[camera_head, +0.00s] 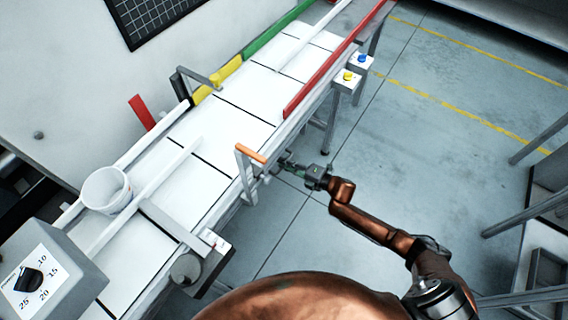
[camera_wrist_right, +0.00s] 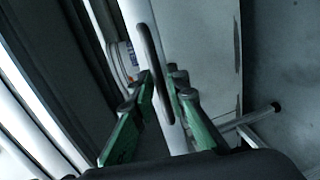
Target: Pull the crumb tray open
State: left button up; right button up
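My right gripper (camera_head: 287,161) is at the near side of the conveyor, just right of an upright bracket with an orange top (camera_head: 250,153). In the right wrist view its two green fingers (camera_wrist_right: 161,82) are apart. A dark bar handle (camera_wrist_right: 152,55) runs between them, on a pale narrow front that looks like the crumb tray (camera_wrist_right: 138,12). Whether either finger touches the handle is unclear. In the head view the tray and handle cannot be made out below the conveyor edge. My left gripper is not in view.
The white conveyor (camera_head: 232,117) runs diagonally, with a white cup (camera_head: 106,190) on its lower left part. A dial box (camera_head: 45,275) stands at lower left. Button boxes (camera_head: 349,76) are fixed along the near side. The grey floor (camera_head: 430,150) right of the conveyor is mostly clear.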

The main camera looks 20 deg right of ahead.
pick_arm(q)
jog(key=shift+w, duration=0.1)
pick_arm(e)
jog(key=shift+w+a, duration=0.1)
jog(key=shift+c, duration=0.4)
grip_shut()
